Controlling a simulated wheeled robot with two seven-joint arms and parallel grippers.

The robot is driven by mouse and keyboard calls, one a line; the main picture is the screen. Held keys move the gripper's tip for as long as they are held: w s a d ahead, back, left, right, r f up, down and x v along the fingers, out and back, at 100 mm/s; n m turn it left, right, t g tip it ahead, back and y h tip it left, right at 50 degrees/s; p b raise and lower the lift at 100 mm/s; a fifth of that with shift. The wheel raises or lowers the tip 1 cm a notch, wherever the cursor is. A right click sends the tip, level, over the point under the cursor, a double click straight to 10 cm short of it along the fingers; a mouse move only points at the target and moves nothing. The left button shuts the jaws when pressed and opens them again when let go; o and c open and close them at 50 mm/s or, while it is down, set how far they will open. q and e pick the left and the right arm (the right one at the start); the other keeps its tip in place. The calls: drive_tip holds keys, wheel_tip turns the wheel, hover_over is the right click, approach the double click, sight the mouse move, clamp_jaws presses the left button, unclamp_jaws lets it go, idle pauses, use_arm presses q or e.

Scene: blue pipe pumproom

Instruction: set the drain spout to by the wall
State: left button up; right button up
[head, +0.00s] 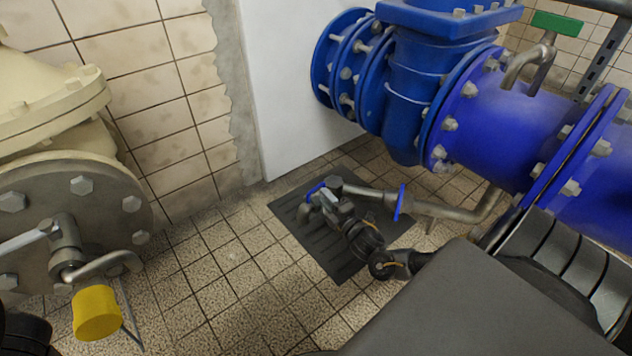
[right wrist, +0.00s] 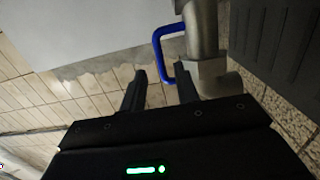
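The drain spout (head: 370,194) is a grey metal pipe low over the floor, left of the blue pipework, with an elbow at its left end. A blue loop handle (head: 315,190) is at that end; it shows large in the right wrist view (right wrist: 160,48), beside the metal pipe (right wrist: 203,35). My right gripper (head: 326,202) is at this handle. In the right wrist view its two fingers (right wrist: 160,88) are apart, with the lower end of the loop between or just beyond their tips; contact cannot be told. My left gripper is not clearly in view.
A dark mat or grate (head: 345,265) lies beneath the spout. A blue upright piece (head: 402,203) sits along the pipe. Large blue flanged pipes (head: 500,110) stand right, a white wall panel (head: 290,80) behind. A cream flanged housing (head: 60,150) and yellow cylinder (head: 97,314) are left. Tiled floor between is clear.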

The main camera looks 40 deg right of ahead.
sight(316, 188)
drive_tip(key=w, duration=0.1)
drive_tip(key=w+b, duration=0.1)
drive_tip(key=w, duration=0.1)
drive_tip(key=w+b, duration=0.1)
drive_tip(key=shift+w+d+f, duration=0.2)
drive_tip(key=shift+w+d, duration=0.05)
drive_tip(key=shift+d, duration=0.05)
drive_tip(key=shift+w+d+r+b, duration=0.15)
drive_tip(key=shift+w+b, duration=0.3)
drive_tip(key=shift+w, duration=0.4)
clamp_jaws()
